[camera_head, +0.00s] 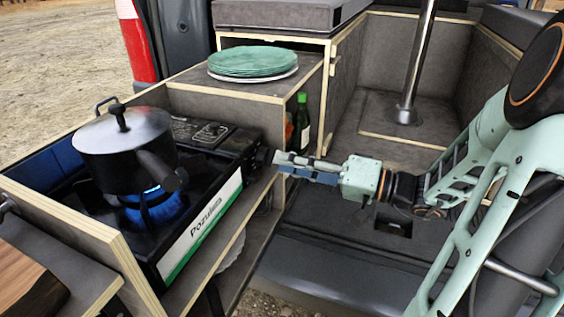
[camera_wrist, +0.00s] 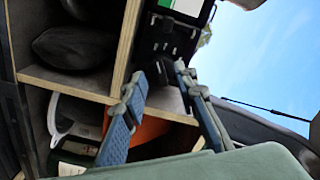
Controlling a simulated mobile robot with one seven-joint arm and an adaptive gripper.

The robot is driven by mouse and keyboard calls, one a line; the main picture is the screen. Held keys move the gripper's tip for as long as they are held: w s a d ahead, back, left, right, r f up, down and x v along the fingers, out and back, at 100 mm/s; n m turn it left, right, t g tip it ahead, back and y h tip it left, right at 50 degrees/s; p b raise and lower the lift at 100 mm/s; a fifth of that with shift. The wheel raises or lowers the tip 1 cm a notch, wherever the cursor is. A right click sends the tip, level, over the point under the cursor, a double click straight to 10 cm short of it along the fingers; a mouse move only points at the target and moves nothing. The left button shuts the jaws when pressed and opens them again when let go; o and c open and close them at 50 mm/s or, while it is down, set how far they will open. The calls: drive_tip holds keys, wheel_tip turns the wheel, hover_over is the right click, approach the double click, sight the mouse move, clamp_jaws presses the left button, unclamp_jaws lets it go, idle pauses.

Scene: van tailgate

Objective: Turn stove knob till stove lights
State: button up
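The black camping stove (camera_head: 215,215) sits in the pull-out compartment with a dark lidded pot (camera_head: 125,150) on it. A blue flame (camera_head: 150,200) burns under the pot. The dark stove knob (camera_head: 263,157) is on the stove's right end. My gripper (camera_head: 283,163) is just right of the knob, fingers pointing at it. In the wrist view my gripper (camera_wrist: 160,72) has its two fingers apart, with the stove's dark underside or end (camera_wrist: 165,35) ahead. Whether the fingertips touch the knob cannot be told.
A stack of green plates (camera_head: 252,60) stands on the wooden cabinet behind the stove. Bottles (camera_head: 301,125) stand in the slot below, close behind my gripper. A wooden board edge (camera_head: 85,225) borders the stove. A metal post (camera_head: 415,65) rises from the van floor.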

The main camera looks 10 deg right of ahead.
drive_tip(key=v, duration=1)
idle(2.6)
